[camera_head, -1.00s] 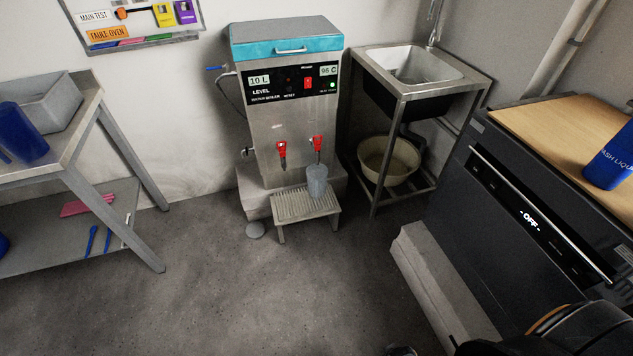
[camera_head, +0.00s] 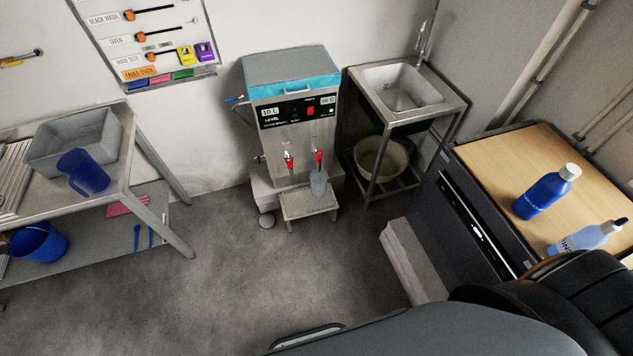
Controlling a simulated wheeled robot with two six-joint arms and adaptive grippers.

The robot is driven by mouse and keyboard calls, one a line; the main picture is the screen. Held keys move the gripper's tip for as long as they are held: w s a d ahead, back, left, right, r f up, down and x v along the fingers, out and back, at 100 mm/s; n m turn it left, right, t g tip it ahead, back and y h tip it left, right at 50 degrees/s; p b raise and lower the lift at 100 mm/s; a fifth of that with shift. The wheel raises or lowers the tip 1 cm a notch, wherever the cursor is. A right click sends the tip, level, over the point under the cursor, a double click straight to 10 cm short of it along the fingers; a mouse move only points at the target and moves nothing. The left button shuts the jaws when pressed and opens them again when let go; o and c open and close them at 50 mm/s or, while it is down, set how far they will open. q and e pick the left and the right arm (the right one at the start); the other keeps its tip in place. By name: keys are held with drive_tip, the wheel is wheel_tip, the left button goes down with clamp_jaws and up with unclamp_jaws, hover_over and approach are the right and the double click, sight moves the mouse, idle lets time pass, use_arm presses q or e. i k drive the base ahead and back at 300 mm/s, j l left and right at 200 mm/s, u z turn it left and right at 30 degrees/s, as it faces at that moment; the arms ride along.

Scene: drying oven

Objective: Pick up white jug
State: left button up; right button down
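A blue jug (camera_head: 84,173) stands on the metal table at the left. Neither of my grippers can be made out. Dark parts of my own body fill the lower right.
A sink (camera_head: 401,88) stands right of the boiler with a beige basin (camera_head: 381,158) beneath it. The dark machine (camera_head: 455,215) at right carries a blue bottle (camera_head: 546,192) and a light blue bottle (camera_head: 585,237). The metal table (camera_head: 120,196) stands left. Grey floor lies open between.

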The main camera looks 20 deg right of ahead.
sight(318, 181)
drive_tip(key=i+j+z, duration=0.2)
drive_tip(key=i+j, duration=0.65)
drive_tip(key=z, duration=1.95)
drive_tip(key=j, duration=0.05)
